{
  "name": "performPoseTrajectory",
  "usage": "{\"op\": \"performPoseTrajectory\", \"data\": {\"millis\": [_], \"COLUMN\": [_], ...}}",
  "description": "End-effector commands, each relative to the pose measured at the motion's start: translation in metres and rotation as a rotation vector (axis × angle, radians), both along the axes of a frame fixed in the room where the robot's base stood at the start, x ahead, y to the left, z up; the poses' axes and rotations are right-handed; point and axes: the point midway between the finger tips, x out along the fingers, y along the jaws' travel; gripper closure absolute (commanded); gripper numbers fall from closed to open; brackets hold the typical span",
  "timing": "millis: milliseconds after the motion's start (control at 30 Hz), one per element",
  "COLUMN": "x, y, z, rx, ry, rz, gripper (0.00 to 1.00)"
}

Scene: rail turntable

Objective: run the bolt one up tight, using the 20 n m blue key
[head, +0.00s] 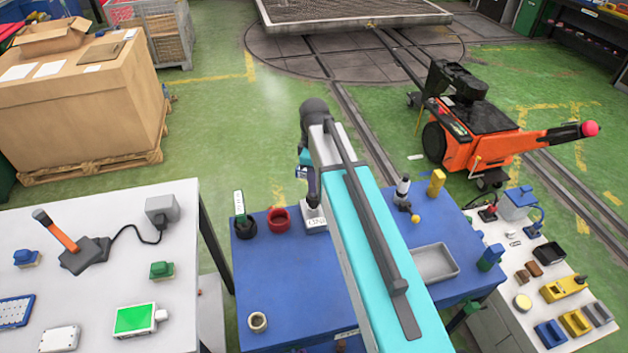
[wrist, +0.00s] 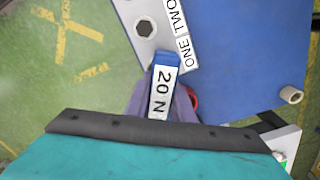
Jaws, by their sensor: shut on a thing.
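My gripper (wrist: 160,98) is shut on the blue key (wrist: 167,59), whose white label reads "20 N". The key's blue end points up the picture, over the edge of a pale plate (wrist: 188,22) with labels "ONE" and "TWO". A dark hexagonal bolt head (wrist: 145,28) shows on the plate beside the labels. The key's working end is hidden, so I cannot tell if it touches a bolt. In the head view my gripper (head: 309,180) is above the labelled plate (head: 316,223), which my arm partly covers.
The blue table (head: 290,280) holds a red cup (head: 278,220), a green-and-white labelled key (head: 239,207), a tan ring (head: 257,322), a grey tray (head: 435,263) and a yellow block (head: 436,182). White tables stand left (head: 100,250) and right (head: 535,290). An orange tug (head: 480,130) is behind.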

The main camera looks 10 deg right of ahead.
Motion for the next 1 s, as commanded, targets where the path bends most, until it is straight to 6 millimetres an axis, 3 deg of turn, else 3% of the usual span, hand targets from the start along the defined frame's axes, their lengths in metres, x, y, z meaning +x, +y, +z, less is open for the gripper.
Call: {"op": "performPoseTrajectory", "data": {"millis": [1000], "x": [0.0], "y": [0.0], "z": [-0.016], "rx": [0.0], "ry": [-0.001], "rz": [0.0], "gripper": [1.0]}}
